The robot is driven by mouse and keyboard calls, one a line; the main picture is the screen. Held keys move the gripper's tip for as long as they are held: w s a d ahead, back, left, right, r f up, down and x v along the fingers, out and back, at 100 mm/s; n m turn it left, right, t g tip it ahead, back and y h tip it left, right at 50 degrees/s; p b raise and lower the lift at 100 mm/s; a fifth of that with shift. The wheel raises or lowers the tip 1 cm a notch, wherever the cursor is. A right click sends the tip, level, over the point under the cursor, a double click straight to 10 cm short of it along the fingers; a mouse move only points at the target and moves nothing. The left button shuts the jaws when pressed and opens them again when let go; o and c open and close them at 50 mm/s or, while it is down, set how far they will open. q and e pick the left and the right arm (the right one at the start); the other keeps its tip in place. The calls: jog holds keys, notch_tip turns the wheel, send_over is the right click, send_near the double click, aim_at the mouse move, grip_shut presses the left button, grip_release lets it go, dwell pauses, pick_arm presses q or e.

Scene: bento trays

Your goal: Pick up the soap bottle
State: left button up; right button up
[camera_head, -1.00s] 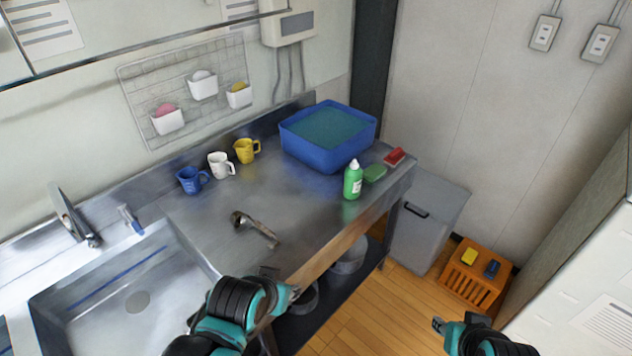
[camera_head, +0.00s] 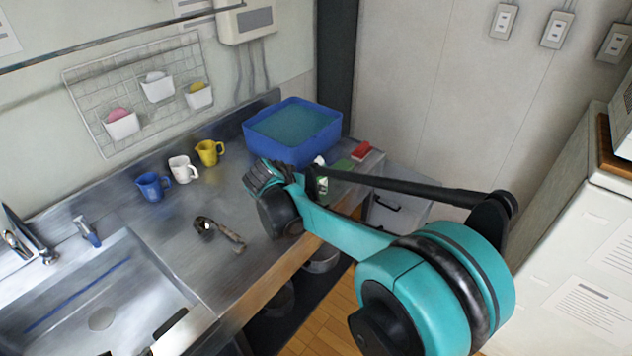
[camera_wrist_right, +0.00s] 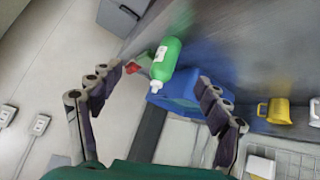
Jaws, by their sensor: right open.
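The soap bottle (camera_head: 321,184) is green with a white cap and stands on the steel counter near its front edge. My right arm partly hides it in the head view. In the right wrist view the whole bottle (camera_wrist_right: 168,58) shows, with a white label, ahead of and between the two fingers. My right gripper (camera_wrist_right: 160,79) is open and empty, with a gap on both sides of the bottle. In the head view my right gripper (camera_head: 268,180) is just left of the bottle, over the counter. Dark parts at the bottom edge seem to be my left gripper (camera_head: 140,338), mostly cut off.
A blue basin (camera_head: 292,152) stands behind the bottle. A green sponge (camera_head: 343,166) and a red brush (camera_head: 361,150) lie to its right. Blue, white and yellow mugs (camera_head: 209,153) line the back. A ladle (camera_head: 220,232) lies on the counter, right of the sink (camera_head: 100,290).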

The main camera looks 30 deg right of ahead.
aim_at(313, 177)
jog(key=w+d+f+m+h, duration=0.1)
jog(key=w+d+f+m, duration=0.1)
jog(key=w+f, duration=0.1)
jog(key=w+d+f+m+h, duration=0.2)
jog(key=w+f, duration=0.1)
jog(key=w, duration=0.2)
jog(key=w+d+f+m+g+h+b, duration=0.1)
jog(key=w+d+f+m+h, duration=0.1)
jog(key=w, duration=0.3)
jog(key=shift+w+d+f, duration=0.1)
jog(key=shift+d+f, duration=0.3)
jog(key=shift+f, duration=0.15)
jog(key=shift+w+d+f, duration=0.15)
jog(key=shift+d+f, duration=0.05)
jog(key=shift+f, duration=0.05)
jog(key=shift+w+d+f+h+b, duration=0.2)
jog(key=shift+d+f+b, duration=0.1)
jog(key=shift+d, duration=0.3)
jog(key=shift+w+d+f+h+b, duration=0.15)
jog(key=shift+d+f+h+b, duration=0.1)
jog(key=shift+d, duration=0.3)
jog(key=shift+y, duration=0.25)
jog(key=b+x, duration=0.2)
jog(key=x, duration=0.3)
jog(key=shift+d+r, duration=0.1)
jog(key=shift+d, duration=0.05)
jog(key=shift+r, duration=0.1)
jog(key=c, duration=1.5)
